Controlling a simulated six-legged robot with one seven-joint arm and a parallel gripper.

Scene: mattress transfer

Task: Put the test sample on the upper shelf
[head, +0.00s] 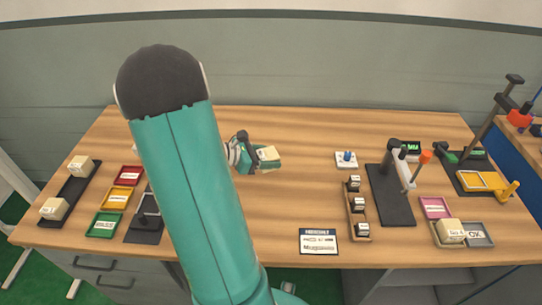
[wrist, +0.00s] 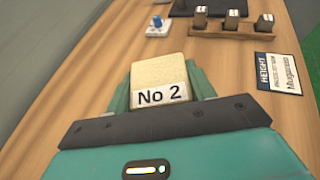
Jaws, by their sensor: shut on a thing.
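A cream block labelled "No 2" (wrist: 158,73) is between the teal fingers of my gripper (wrist: 160,98) in the wrist view. The gripper is shut on it. In the head view my gripper (head: 257,158) holds the block (head: 268,153) over the middle of the wooden table (head: 290,190), left of the blue-knobbed device. The gap between block and table is hard to judge. Other cream blocks sit on a black tray at the left (head: 76,187) and in a small tray at the right (head: 450,231). I cannot make out an upper shelf in either view.
A wooden rack of small weights (head: 358,215), a white device with a blue knob (head: 346,159) and a black measuring stand (head: 390,195) stand right of my gripper. A height card (head: 319,241) lies at the front edge. Coloured trays (head: 104,224) lie at left.

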